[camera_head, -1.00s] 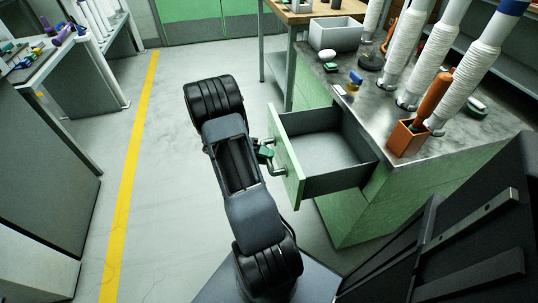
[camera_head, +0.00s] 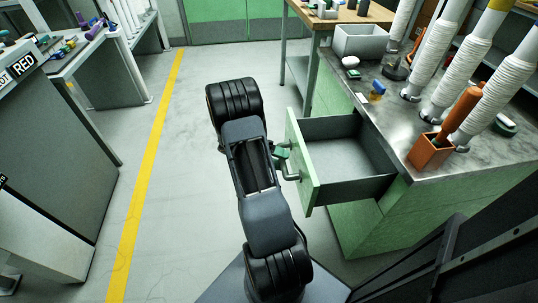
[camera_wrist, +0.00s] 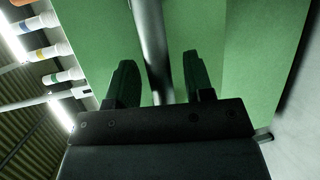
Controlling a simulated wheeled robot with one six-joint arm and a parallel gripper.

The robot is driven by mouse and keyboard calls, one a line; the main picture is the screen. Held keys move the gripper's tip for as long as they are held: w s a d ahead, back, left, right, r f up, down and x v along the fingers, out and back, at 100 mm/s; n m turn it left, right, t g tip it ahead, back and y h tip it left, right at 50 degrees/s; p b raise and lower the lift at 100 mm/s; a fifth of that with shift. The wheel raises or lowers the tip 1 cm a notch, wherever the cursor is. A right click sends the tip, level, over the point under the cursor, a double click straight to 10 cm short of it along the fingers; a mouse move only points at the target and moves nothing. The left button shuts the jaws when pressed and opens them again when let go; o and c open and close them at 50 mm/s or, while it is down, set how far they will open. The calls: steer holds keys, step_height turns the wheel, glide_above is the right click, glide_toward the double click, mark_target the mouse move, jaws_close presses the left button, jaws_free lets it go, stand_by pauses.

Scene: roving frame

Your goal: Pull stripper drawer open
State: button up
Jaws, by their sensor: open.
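The green-fronted drawer (camera_head: 302,165) stands pulled well out of the green cabinet (camera_head: 375,232), and its grey inside looks empty. Its metal bar handle (camera_head: 291,176) is on the front. My gripper (camera_head: 281,154) is at this handle, partly hidden by my arm. In the wrist view, my gripper (camera_wrist: 158,75) is open, with one dark green finger on each side of the handle bar (camera_wrist: 153,45). The bar passes between the fingers, with visible gaps on both sides.
The metal worktop (camera_head: 410,125) above the drawer holds a grey bin (camera_head: 361,43), an orange holder (camera_head: 430,152) and white wrapped columns. Grey cabinets (camera_head: 65,150) stand at left. Clear floor with a yellow line (camera_head: 150,150) lies between.

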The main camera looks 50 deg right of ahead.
steer(key=p+v, duration=0.1)
steer(key=v, duration=1.2)
steer(key=shift+w+r, duration=0.1)
steer(key=shift+w, duration=0.05)
step_height(320, 180, down, 4)
steer(key=s+a+n+t+y, duration=0.1)
steer(key=n+t, duration=0.1)
steer(key=n, duration=0.2)
steer(key=s+a+r+n+t+y+p, duration=0.2)
steer(key=a+r+n+t+y+p, duration=0.15)
steer(key=a+r+p, duration=0.2)
steer(key=s+a+r+n+t+p, duration=0.1)
steer(key=a+r+t+p, duration=0.3)
steer(key=r, duration=0.7)
steer(key=s+a+r+n+t+y+p, duration=0.1)
steer(key=s+a+r+n+t+p, duration=0.1)
steer(key=a+r+t+p, duration=0.2)
steer(key=s+a+r+n+t+y+p, duration=0.1)
steer(key=a+r+t+p, duration=0.3)
steer(key=r, duration=1.4)
steer(key=s+a+p, duration=0.1)
steer(key=a+p, duration=0.3)
steer(key=p, duration=0.1)
steer(key=shift+s+a+r+n+p, duration=0.2)
steer(key=shift+a+r+n+p, duration=0.1)
steer(key=shift+a+n, duration=0.1)
steer(key=shift+t+y, duration=0.25)
steer(key=shift+y, duration=0.1)
